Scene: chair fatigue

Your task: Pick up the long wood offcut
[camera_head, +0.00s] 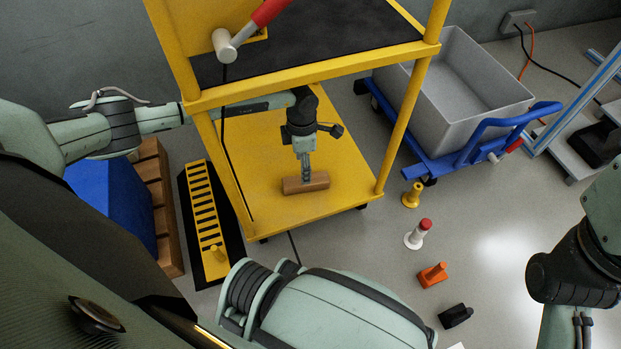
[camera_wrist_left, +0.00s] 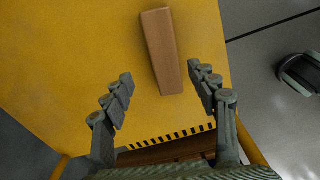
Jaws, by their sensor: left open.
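The long wood offcut (camera_head: 306,184) is a plain brown block lying flat on the yellow lower shelf (camera_head: 345,160) of the cart. My left gripper (camera_head: 306,178) reaches in under the upper shelf and points down at the block. In the left wrist view the offcut (camera_wrist_left: 162,50) runs lengthwise away from me, its near end between the two spread fingers of my left gripper (camera_wrist_left: 160,75). Gaps show on both sides, and the fingers hold nothing. I cannot tell how high the fingertips are above the shelf. My right gripper is out of view.
Yellow cart posts (camera_head: 405,110) and the dark upper shelf (camera_head: 310,50) surround my left arm. A hammer (camera_head: 245,32) lies on top. A grey bin (camera_head: 465,85) on a blue trolley stands right. Several small objects, including an orange one (camera_head: 433,275), stand on the floor.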

